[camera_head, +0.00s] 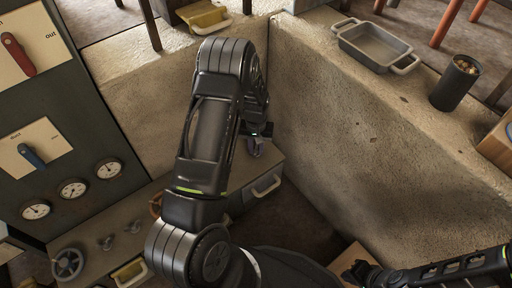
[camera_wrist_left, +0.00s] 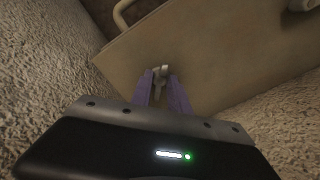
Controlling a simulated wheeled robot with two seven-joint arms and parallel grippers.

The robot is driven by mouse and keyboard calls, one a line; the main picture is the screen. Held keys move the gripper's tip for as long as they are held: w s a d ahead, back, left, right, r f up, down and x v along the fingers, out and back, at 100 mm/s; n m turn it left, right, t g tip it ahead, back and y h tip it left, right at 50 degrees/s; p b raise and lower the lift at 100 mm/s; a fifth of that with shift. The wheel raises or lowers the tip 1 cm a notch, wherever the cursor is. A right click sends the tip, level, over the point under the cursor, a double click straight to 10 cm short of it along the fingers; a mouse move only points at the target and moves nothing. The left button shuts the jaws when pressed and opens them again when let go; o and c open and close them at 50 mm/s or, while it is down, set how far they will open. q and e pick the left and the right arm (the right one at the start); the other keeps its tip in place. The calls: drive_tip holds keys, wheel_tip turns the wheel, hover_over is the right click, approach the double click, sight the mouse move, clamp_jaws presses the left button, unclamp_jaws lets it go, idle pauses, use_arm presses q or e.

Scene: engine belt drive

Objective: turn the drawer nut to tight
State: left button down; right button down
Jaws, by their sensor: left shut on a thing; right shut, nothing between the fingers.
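The drawer nut (camera_wrist_left: 160,72) is a small light metal piece on the flat beige face of a drawer unit (camera_wrist_left: 210,50), seen in the left wrist view. My left gripper (camera_wrist_left: 161,92) has its two purple fingers closed on either side of the nut. In the head view my left gripper (camera_head: 254,148) reaches down over the grey drawer unit (camera_head: 240,203), and my arm hides much of it. The nut cannot be made out there. My right gripper (camera_head: 362,272) is at the bottom right, away from the drawer, shut and empty, partly hard to see.
Rough concrete walls (camera_head: 380,140) close in around the drawer unit. A grey tray (camera_head: 374,46) and a dark cup (camera_head: 455,84) stand on the right ledge. A panel with a red lever (camera_head: 18,54), blue lever (camera_head: 31,155) and gauges (camera_head: 73,188) stands at left.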

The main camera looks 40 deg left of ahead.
sight(256, 151)
use_arm(q)
drive_tip(key=m, duration=0.4)
drive_tip(key=shift+m, duration=2.6)
drive_tip(key=shift+s, duration=0.1)
drive_tip(key=c, duration=1.3)
unclamp_jaws()
drive_tip(key=shift+o, duration=0.2)
drive_tip(key=shift+r, duration=0.1)
wheel_tip(256, 151, up, 8)
drive_tip(key=p, duration=0.2)
drive_tip(key=shift+f+p, duration=0.2)
drive_tip(key=shift+p, duration=0.15)
